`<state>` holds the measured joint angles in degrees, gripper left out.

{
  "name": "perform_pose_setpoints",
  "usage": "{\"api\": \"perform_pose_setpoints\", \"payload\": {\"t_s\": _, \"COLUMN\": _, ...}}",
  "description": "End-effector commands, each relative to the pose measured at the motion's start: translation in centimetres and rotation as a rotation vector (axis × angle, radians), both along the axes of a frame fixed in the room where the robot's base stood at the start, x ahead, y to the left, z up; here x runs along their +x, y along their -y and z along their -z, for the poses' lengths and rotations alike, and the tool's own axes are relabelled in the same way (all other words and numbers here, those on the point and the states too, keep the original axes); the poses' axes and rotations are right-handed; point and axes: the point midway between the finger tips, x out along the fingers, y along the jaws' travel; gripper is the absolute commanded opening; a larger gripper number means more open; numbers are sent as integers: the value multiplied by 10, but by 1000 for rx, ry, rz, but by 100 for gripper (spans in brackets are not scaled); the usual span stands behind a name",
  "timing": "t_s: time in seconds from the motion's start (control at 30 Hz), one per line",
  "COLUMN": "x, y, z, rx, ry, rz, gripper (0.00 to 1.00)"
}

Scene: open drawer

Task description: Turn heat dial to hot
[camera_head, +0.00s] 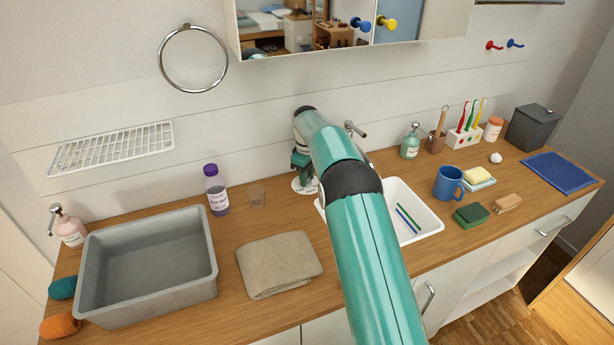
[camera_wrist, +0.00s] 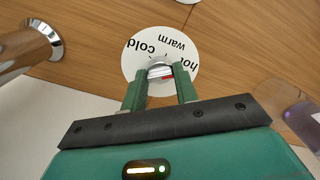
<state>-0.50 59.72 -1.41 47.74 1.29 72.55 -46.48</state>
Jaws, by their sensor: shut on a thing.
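The heat dial is a white disc (camera_wrist: 135,65) lying flat on the counter, printed cold, warm and hot. In the wrist view, "hot" is at the right, partly covered, and "cold" at the left. A silver knob (camera_wrist: 159,67) with a red mark stands at its middle. My gripper (camera_wrist: 160,88) is shut on the knob, one green finger on each side. The red mark shows at the knob's near side; which word it points to I cannot tell. In the head view my gripper (camera_head: 303,168) points down onto the disc (camera_head: 304,188), mostly hidden by my arm.
A metal faucet (camera_head: 355,129) stands close to the dial, beside a white sink (camera_head: 427,221). A folded towel (camera_head: 279,264) and grey basin (camera_head: 148,265) lie nearer. A blue mug (camera_head: 447,184) is right of the sink.

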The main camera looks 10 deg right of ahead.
Motion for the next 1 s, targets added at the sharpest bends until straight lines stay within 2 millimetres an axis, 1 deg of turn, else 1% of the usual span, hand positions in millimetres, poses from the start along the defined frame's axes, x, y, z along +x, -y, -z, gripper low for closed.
{"api": "perform_pose_setpoints", "payload": {"t_s": 0.1, "x": 0, "y": 1, "z": -1, "rx": -1, "ry": -1, "rz": 48, "gripper": 7}}
{"api": "perform_pose_setpoints", "payload": {"t_s": 0.3, "x": 0, "y": 1, "z": -1, "rx": -1, "ry": -1, "rz": 90, "gripper": 7}}
{"api": "perform_pose_setpoints", "payload": {"t_s": 0.7, "x": 0, "y": 1, "z": -1, "rx": -1, "ry": -1, "rz": 98, "gripper": 7}}
{"api": "perform_pose_setpoints", "payload": {"t_s": 0.73, "x": 0, "y": 1, "z": -1, "rx": -1, "ry": -1, "rz": 98, "gripper": 33}}
{"api": "perform_pose_setpoints", "payload": {"t_s": 0.8, "x": 0, "y": 1, "z": -1, "rx": -1, "ry": -1, "rz": 98, "gripper": 47}}
{"api": "perform_pose_setpoints", "payload": {"t_s": 0.83, "x": 0, "y": 1, "z": -1, "rx": -1, "ry": -1, "rz": 97, "gripper": 51}}
{"api": "perform_pose_setpoints", "payload": {"t_s": 1.0, "x": 0, "y": 0, "z": 0, "rx": -1, "ry": -1, "rz": 97, "gripper": 51}}
